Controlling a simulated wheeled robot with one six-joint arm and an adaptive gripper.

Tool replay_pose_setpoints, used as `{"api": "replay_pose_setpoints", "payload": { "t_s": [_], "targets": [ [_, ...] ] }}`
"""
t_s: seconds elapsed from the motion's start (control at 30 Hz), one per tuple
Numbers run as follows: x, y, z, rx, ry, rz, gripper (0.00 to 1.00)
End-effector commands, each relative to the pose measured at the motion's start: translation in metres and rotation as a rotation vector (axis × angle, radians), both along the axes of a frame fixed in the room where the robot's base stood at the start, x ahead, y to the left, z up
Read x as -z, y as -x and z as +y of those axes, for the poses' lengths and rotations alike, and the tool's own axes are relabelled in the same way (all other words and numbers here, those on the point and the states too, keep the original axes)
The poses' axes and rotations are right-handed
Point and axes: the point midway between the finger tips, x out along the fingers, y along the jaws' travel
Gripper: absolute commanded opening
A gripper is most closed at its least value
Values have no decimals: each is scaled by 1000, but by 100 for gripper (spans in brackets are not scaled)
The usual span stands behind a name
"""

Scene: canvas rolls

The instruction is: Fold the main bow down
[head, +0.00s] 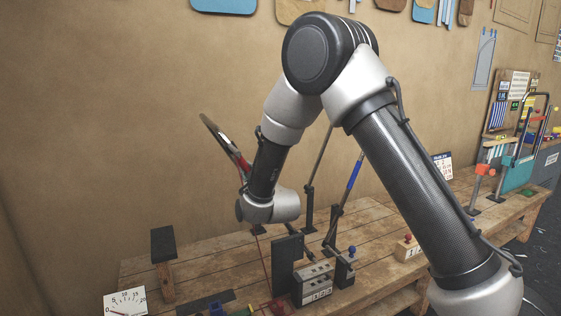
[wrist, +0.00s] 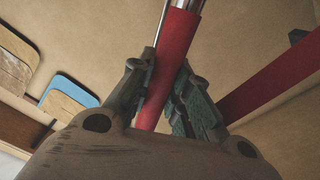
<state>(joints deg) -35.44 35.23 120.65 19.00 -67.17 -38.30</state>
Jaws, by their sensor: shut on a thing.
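The main bow shows in the head view as a dark, curved bar (head: 213,130) rising up and left from behind my wrist, with a red section (head: 240,161) low on it. It stands tilted, not lying flat. In the wrist view the red sleeve (wrist: 172,65) of the bow runs up between my fingers, with bare metal tube above it. My gripper (wrist: 162,95) is shut on this red sleeve, one finger on each side. In the head view my wrist and forearm hide the gripper's fingers and the bow's lower end.
A wooden workbench (head: 215,262) lies below. On it stand a dark upright block (head: 286,262), a grey numbered box (head: 314,284), a blue-sleeved rod (head: 353,172) and a dial card (head: 125,302). A black-topped post (head: 163,243) stands at left. A second red strip (wrist: 275,85) crosses at right in the wrist view.

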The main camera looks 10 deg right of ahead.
Motion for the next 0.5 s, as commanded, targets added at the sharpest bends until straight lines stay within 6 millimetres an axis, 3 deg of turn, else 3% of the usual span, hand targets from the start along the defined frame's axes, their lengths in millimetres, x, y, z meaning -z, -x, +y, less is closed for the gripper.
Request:
{"api": "replay_pose_setpoints", "payload": {
  "t_s": [0.2, 0.5],
  "targets": [
    [18, 8, 23, -1, 83, -20, 0],
    [19, 9, 24, 2, 91, -24, 0]
  ]
}}
